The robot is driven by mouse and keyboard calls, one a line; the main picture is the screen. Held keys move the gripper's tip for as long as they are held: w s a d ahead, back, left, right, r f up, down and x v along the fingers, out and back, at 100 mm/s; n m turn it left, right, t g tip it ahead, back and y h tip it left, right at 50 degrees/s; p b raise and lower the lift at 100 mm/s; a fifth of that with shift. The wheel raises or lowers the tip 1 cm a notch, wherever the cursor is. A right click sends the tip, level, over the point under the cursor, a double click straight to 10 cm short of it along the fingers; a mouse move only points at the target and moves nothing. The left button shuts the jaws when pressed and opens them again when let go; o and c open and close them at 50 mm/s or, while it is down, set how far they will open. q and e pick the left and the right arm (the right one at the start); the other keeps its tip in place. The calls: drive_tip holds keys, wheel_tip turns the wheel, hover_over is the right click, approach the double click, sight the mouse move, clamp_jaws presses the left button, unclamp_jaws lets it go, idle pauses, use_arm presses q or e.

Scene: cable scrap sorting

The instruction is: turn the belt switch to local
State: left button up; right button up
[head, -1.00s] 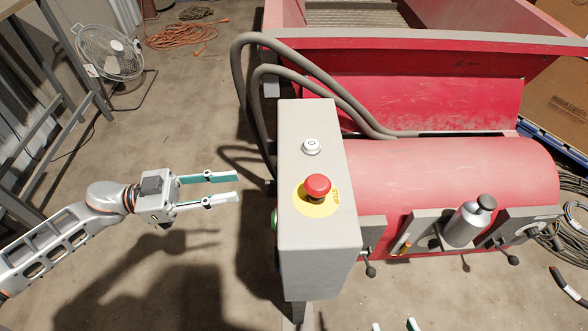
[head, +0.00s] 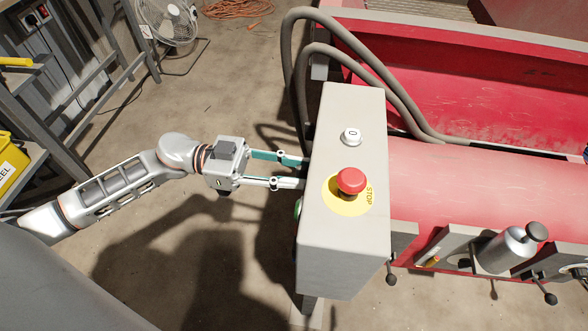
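The grey control box (head: 345,255) stands beside the red machine. On its top are a white round knob marked 0 (head: 351,137) and a red stop button (head: 351,181) on a yellow disc. A green part (head: 298,210) shows at the box's left side. My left gripper (head: 304,172) is open, its two fingers apart and pointing right at the box's left side. Its fingertips are at the box edge; whether they touch it, I cannot tell. Nothing shows between the fingers. A belt switch with a local mark is not visible. My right gripper is out of view.
Thick grey cables (head: 290,75) loop from behind the box to the red machine (head: 480,195). A metal bottle (head: 503,251) sits at the machine's front. A fan (head: 167,20) and a metal rack (head: 66,150) stand at left. The floor between is open.

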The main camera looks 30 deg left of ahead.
use_arm(q)
clamp_jaws()
